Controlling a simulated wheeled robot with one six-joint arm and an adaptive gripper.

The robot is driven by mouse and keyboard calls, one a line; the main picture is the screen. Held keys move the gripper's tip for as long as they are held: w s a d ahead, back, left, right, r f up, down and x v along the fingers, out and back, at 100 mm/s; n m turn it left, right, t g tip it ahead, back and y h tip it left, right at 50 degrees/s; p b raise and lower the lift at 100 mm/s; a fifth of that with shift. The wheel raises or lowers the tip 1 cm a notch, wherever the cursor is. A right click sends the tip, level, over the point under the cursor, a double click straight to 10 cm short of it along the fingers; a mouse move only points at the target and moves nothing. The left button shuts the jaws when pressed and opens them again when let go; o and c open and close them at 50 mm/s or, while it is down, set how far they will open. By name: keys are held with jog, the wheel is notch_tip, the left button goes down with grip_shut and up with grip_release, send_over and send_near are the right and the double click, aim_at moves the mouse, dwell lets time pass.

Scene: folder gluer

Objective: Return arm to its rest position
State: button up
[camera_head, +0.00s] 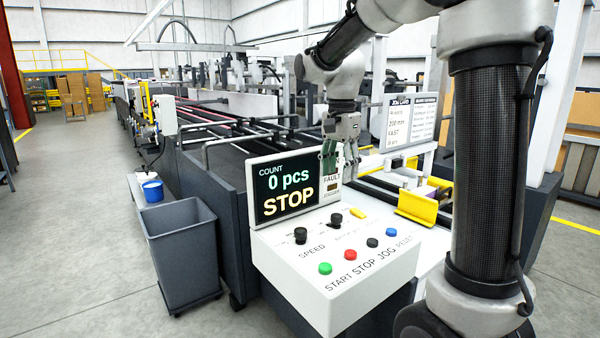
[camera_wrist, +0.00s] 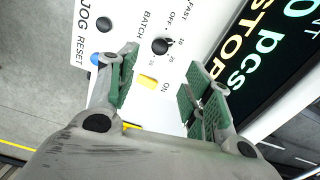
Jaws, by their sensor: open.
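My gripper (camera_head: 334,158) hangs at the end of my bent arm, above the rear of the white control panel (camera_head: 340,255) and beside the right edge of the screen. In the wrist view my gripper (camera_wrist: 160,95) is open, with its two green-padded fingers spread and nothing between them. Past the fingers a yellow switch (camera_wrist: 148,82) marked ON and a black BATCH knob (camera_wrist: 160,46) show on the panel. The screen (camera_head: 286,190) reads COUNT 0 pcs and STOP. My arm hides part of the scene at the right.
The panel carries green (camera_head: 325,268), red (camera_head: 350,255), black (camera_head: 372,242) and blue (camera_head: 391,232) buttons and a SPEED knob (camera_head: 300,235). A yellow bracket (camera_head: 416,207) stands right of it. A grey bin (camera_head: 183,250) stands left. Floor farther left is clear.

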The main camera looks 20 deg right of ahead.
jog(key=s+d+f+n+t, duration=0.1)
jog(key=s+n+t, duration=0.1)
jog(key=s+n, duration=0.4)
jog(key=s+d+n+t, duration=0.2)
jog(key=s+n, duration=0.4)
jog(key=s, duration=1)
jog(key=shift+s+f+n, duration=0.35)
jog(key=shift+s+n, duration=0.05)
